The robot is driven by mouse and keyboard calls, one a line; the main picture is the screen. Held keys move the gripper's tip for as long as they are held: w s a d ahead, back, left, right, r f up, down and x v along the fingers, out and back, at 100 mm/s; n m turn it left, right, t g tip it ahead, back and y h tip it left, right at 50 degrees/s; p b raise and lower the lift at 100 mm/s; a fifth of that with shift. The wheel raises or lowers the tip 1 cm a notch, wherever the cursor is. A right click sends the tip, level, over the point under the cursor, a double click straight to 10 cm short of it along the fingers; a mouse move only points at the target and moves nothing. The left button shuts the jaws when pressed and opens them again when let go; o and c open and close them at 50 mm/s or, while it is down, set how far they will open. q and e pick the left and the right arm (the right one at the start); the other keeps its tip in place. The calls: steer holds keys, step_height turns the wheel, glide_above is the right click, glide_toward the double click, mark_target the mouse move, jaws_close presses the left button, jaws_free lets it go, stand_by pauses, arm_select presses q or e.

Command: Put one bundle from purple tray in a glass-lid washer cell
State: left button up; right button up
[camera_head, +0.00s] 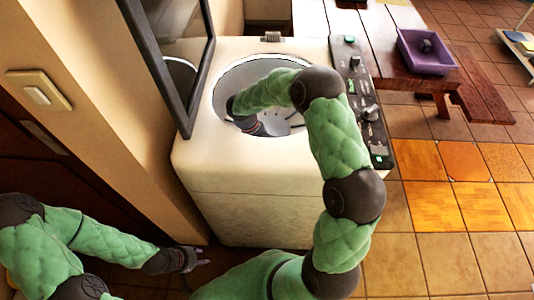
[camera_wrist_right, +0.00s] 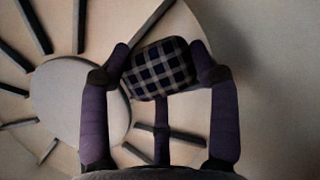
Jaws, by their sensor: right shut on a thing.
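The white washer (camera_head: 250,185) stands in the middle of the head view, its glass lid (camera_head: 165,50) raised at the left and its round drum opening (camera_head: 285,68) uncovered. My right arm reaches down into the opening. In the right wrist view, my right gripper (camera_wrist_right: 160,62) is shut on a dark checked bundle (camera_wrist_right: 158,68), held above the ribbed drum floor (camera_wrist_right: 65,130). The purple tray (camera_head: 432,66) sits on the wooden table at the upper right with a dark bundle (camera_head: 426,45) in it. My left gripper (camera_head: 190,260) is low at the left, open and empty.
A control panel (camera_head: 357,85) with knobs runs along the washer's right side. The wooden table (camera_head: 390,50) and bench stand behind at the right. A wall with a switch plate (camera_head: 38,92) is close at the left. The tiled floor (camera_head: 440,230) at the right is clear.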

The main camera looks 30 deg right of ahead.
steer(key=o, duration=1.1)
steer(key=shift+s+f, duration=0.15)
steer(key=shift+f, duration=0.2)
steer(key=o, duration=0.3)
steer(key=shift+o, duration=0.2)
steer(key=shift+r, duration=0.1)
steer(key=v, duration=0.7)
steer(key=shift+w+r, duration=0.15)
steer(key=shift+w, duration=0.1)
steer(key=shift+r, duration=0.1)
